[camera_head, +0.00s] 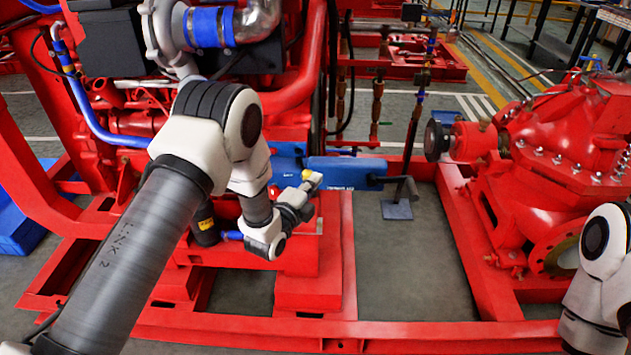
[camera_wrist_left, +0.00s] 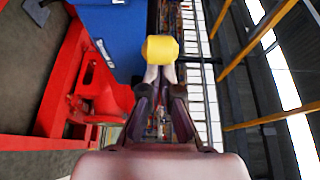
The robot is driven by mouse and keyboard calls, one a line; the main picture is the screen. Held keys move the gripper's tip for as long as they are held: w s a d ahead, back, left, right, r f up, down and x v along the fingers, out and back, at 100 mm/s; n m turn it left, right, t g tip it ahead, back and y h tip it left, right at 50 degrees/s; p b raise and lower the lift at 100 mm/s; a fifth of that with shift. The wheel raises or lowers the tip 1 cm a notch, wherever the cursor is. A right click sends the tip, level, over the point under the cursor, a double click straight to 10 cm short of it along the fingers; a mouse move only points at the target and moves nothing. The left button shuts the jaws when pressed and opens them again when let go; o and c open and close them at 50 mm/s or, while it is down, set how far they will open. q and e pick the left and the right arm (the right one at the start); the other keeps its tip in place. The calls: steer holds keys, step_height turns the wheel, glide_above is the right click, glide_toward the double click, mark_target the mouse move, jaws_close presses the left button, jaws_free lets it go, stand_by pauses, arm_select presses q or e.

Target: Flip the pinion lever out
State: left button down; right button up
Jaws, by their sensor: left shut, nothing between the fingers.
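A yellow knob (camera_head: 307,174), which I take to be the pinion lever's end, shows at the front of a long blue housing (camera_head: 345,169) in the head view. In the left wrist view the yellow knob (camera_wrist_left: 160,48) is straight ahead of the fingertips, beside the blue housing (camera_wrist_left: 112,35). My left gripper (camera_head: 314,181) is shut and empty, its tips at or very near the knob. The left wrist view shows its pale fingertips (camera_wrist_left: 160,73) together just below the knob; whether they touch it I cannot tell. The lever's shaft is hidden. My right gripper is out of view.
A red engine (camera_head: 100,120) stands behind my left arm. A red pump (camera_head: 560,160) is at the right, on a red base frame (camera_head: 430,330). Grey floor (camera_head: 385,270) lies open inside the frame.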

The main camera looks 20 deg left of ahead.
arm_select(q)
steer(key=shift+s+a+h, duration=0.15)
steer(key=shift+a+h, duration=0.05)
steer(key=shift+h, duration=0.1)
steer(key=a+m+g+h, duration=0.1)
steer(key=h, duration=0.1)
steer(key=s+a+m+g+h, duration=0.1)
steer(key=a+m+h, duration=0.1)
steer(key=s+a+m+g+h, duration=0.1)
steer(key=m+h, duration=0.1)
steer(key=h, duration=0.1)
steer(key=shift+a, duration=0.35)
steer(key=shift+s+a+r+p, duration=0.1)
steer(key=shift+a+p, duration=0.25)
steer(key=shift+a, duration=0.95)
